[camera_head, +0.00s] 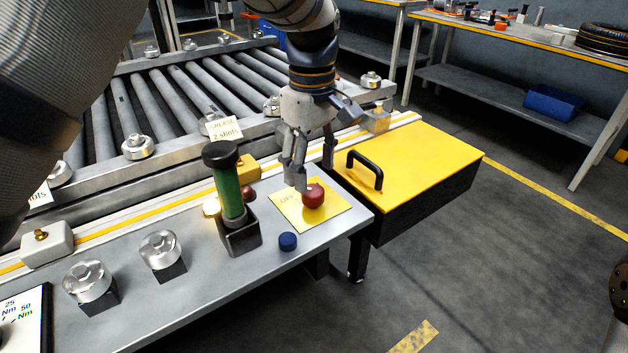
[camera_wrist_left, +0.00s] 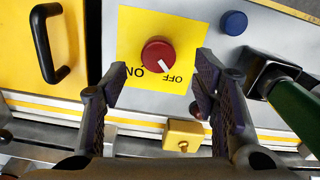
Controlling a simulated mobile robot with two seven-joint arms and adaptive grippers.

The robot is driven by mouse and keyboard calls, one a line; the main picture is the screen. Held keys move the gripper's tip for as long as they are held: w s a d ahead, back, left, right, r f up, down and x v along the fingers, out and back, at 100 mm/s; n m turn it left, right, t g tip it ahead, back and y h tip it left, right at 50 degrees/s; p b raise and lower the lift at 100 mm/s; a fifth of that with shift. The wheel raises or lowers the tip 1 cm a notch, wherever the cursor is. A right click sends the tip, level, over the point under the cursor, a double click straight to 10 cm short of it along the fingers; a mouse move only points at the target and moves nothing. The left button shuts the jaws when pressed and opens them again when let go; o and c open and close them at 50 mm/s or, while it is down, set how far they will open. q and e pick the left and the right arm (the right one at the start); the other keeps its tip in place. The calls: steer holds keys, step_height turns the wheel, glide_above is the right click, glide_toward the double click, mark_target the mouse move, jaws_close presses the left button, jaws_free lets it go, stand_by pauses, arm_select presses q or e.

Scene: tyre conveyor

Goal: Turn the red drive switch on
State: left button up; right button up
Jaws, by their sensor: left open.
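The red drive switch (camera_head: 313,195) is a round knob on a yellow plate (camera_head: 337,222) at the right end of the grey bench top. In the left wrist view the red knob (camera_wrist_left: 157,54) has a white mark directed at the word OFF; ON is printed on the other side of the yellow plate (camera_wrist_left: 130,22). My left gripper (camera_head: 311,176) is over the plate, close to the knob. In the wrist view my left gripper (camera_wrist_left: 160,77) is open, with fingers apart either side of the knob's line and nothing between them. Contact cannot be told.
A blue button (camera_head: 288,241) and a green-handled tool in a black holder (camera_head: 242,238) stand near the plate. A yellow-lidded box (camera_head: 425,160) with a black handle is to the right. The roller conveyor (camera_head: 190,85) lies behind.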

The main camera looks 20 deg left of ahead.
mark_target(313, 190)
arm_select(q)
step_height(313, 190, down, 4)
steer(key=shift+w+f, duration=0.1)
steer(key=shift+f, duration=0.15)
steer(key=c, duration=1.2)
steer(key=shift+o, duration=0.2)
arm_select(e)
steer(key=shift+w, duration=0.1)
arm_select(q)
steer(key=shift+r+m, duration=0.1)
steer(key=shift+m, duration=0.2)
arm_select(e)
steer(key=shift+w+r, duration=0.15)
arm_select(q)
steer(key=shift+r+m+p, duration=0.1)
steer(key=shift+m+p, duration=0.35)
steer(key=shift+m, duration=0.65)
steer(key=m, duration=0.4)
steer(key=shift+m+p, duration=0.3)
steer(key=shift+p, duration=0.05)
steer(key=m, duration=0.5)
steer(key=shift+f, duration=0.2)
steer(key=m, duration=0.5)
arm_select(e)
steer(key=shift+w+r+t, duration=0.5)
steer(key=shift+w+r, duration=0.55)
arm_select(q)
steer(key=shift+m, duration=0.4)
